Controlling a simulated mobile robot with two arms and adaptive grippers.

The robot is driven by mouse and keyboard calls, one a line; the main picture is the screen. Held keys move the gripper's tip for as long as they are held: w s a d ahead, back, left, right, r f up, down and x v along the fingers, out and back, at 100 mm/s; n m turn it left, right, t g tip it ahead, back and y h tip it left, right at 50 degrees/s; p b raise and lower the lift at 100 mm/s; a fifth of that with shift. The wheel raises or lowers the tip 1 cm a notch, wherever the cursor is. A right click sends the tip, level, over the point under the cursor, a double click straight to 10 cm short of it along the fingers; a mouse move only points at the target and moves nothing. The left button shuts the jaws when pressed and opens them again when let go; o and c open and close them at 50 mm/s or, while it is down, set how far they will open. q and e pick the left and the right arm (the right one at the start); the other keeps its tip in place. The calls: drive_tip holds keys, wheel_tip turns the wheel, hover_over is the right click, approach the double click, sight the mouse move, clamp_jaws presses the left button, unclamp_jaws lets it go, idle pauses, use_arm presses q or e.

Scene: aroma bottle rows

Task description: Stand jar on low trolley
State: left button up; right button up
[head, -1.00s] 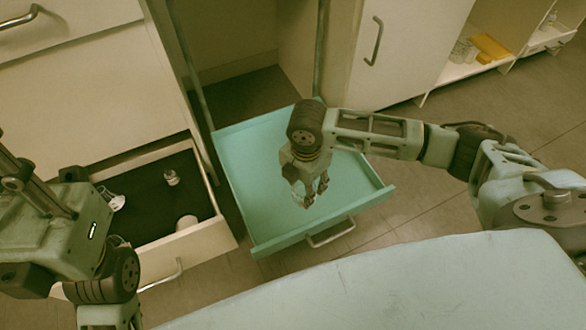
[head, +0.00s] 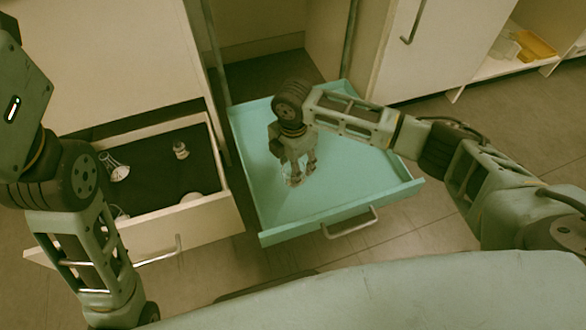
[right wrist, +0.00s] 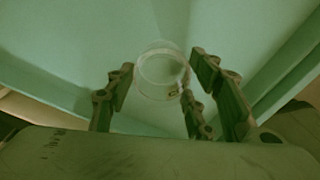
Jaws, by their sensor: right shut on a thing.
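The jar (right wrist: 158,76) is clear glass and sits between my right gripper's fingers in the right wrist view. In the head view it shows as a small glassy shape (head: 294,182) at the fingertips. My right gripper (head: 298,178) is shut on it, pointing down over the teal low trolley (head: 345,135). The trolley has a flat tray with low rims and a front handle. I cannot tell whether the jar's base touches the tray. My left arm is at the left edge; its gripper is out of view.
An open cream drawer (head: 205,218) with a dark bottom stands left of the trolley, holding several small glass and white items. The trolley's tray is otherwise bare. A cabinet with a yellow item (head: 536,45) is at the upper right.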

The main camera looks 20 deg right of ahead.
drive_tip(key=shift+f, duration=0.2)
drive_tip(key=o, duration=1.2)
drive_tip(key=shift+r, duration=0.1)
